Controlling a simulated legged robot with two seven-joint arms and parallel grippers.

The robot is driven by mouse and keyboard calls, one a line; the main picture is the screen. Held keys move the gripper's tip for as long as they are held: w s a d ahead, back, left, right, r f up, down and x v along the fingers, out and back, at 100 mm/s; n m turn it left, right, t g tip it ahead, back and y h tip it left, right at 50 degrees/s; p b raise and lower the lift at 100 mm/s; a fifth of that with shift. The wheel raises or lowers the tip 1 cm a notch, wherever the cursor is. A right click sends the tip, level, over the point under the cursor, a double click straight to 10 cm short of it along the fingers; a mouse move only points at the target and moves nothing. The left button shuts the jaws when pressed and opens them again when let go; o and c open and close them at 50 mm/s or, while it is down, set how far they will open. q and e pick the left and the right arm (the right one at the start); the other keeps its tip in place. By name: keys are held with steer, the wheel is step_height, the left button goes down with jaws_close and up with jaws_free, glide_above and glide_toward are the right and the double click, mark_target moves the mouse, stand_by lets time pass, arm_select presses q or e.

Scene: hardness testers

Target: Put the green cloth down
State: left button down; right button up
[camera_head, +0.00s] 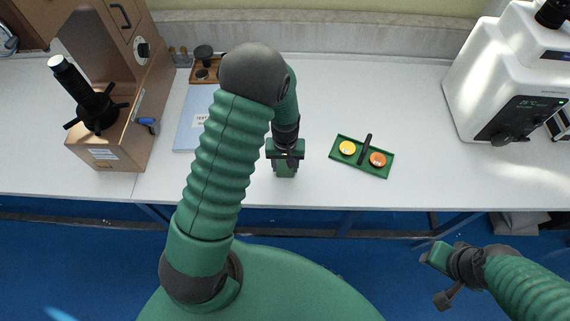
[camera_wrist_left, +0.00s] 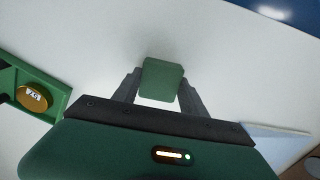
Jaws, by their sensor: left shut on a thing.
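The green cloth (camera_wrist_left: 161,80) is a small folded green block between the two fingers of my left gripper (camera_wrist_left: 158,92) in the left wrist view. The fingers are shut on its sides, over the white table. In the head view my left gripper (camera_head: 285,168) points down near the table's front edge, and the cloth is hard to tell from the green gripper there. Whether the cloth touches the table cannot be told. My right gripper (camera_head: 440,262) is at the lower right, in front of the table over the blue floor; its jaw opening is unclear.
A green tray (camera_head: 338,160) with a yellow disc (camera_head: 347,148) and an orange disc (camera_head: 378,159) lies right of my left gripper. A blue book (camera_head: 187,135) and a tan tester (camera_head: 108,140) stand left. A white tester (camera_head: 480,95) stands right. Table between tray and white tester is clear.

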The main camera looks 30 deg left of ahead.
arm_select(q)
steer(key=shift+f, duration=0.15)
steer(key=c, duration=1.1)
jaws_free()
steer(key=o, duration=0.5)
steer(key=shift+a+f, duration=0.15)
steer(key=shift+a, duration=0.35)
steer(key=shift+d, duration=0.1)
steer(key=shift+d, duration=0.1)
